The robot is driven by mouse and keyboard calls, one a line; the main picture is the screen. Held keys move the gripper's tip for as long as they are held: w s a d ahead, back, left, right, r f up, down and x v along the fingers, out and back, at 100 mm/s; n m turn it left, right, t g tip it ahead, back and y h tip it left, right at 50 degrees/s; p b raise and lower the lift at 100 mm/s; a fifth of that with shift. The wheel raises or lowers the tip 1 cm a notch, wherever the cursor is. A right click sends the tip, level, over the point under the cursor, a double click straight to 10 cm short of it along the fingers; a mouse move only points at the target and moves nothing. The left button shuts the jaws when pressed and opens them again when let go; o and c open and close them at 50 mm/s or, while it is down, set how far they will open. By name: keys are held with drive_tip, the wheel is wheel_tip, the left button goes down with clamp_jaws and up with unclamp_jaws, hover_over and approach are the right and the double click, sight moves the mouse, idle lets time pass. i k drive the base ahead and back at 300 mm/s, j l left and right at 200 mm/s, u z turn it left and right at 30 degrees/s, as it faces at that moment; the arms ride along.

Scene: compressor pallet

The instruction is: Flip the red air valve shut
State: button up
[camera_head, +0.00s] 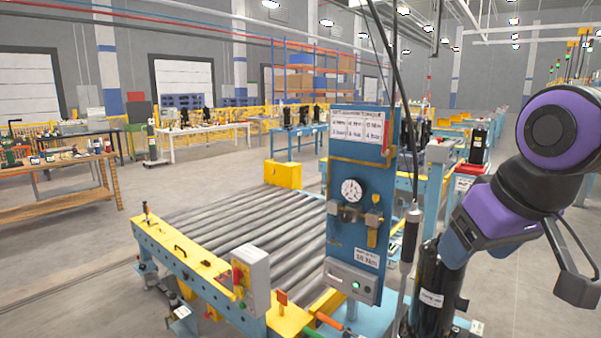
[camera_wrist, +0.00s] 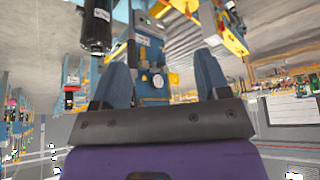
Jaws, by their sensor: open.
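A blue upright panel (camera_head: 345,240) stands in the middle of the head view, with a round gauge (camera_head: 351,190) and brass fittings (camera_head: 374,220). A red lever (camera_head: 388,132) stands upright at the panel's upper right edge; it looks like the red air valve's handle. My gripper (camera_head: 458,240) is to the right of the panel, apart from it. In the wrist view, which is upside down, my gripper's two blue-grey fingers (camera_wrist: 160,75) are spread and empty. The panel (camera_wrist: 148,50) shows between them at a distance. I cannot make out the red lever there.
A black cylinder (camera_head: 434,295) stands below my gripper, and also shows in the wrist view (camera_wrist: 97,30). A hanging tool (camera_head: 409,235) on a cable is between panel and gripper. A roller conveyor (camera_head: 240,220) and control box (camera_head: 251,275) lie left.

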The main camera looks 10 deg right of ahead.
sight(384, 152)
drive_tip(key=i+u, duration=0.25)
drive_tip(key=i, duration=0.65)
